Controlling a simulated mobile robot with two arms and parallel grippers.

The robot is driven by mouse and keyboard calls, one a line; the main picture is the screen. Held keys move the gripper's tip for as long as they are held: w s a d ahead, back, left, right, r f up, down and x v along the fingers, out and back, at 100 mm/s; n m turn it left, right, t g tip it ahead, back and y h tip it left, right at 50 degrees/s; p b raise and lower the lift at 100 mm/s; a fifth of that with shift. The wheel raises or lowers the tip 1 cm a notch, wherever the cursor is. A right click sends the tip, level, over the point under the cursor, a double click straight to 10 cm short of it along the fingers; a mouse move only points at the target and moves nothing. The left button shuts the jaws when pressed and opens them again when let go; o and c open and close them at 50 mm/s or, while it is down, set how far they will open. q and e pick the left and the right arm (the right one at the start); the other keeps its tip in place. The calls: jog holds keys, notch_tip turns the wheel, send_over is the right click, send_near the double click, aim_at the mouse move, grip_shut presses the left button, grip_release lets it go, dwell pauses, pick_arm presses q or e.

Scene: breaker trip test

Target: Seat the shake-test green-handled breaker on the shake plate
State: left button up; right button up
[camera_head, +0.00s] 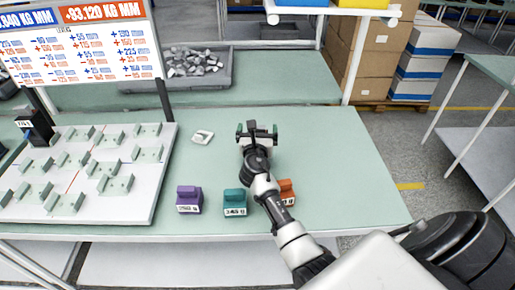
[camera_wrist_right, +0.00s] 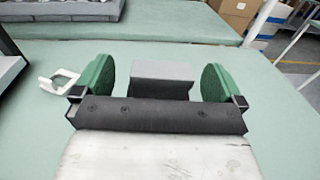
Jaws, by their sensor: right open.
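My left gripper is not in view.
A purple breaker (camera_head: 189,199) and an orange breaker (camera_head: 287,187), partly behind my right arm, flank the teal one. A small white frame (camera_head: 202,137) lies left of my gripper. A grey bin (camera_head: 215,80) of metal pieces stands behind. The table's right side is clear.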

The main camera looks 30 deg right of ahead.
jog(key=shift+s, duration=0.1)
jog(key=c, duration=1.8)
jog(key=shift+r, duration=0.15)
grip_shut()
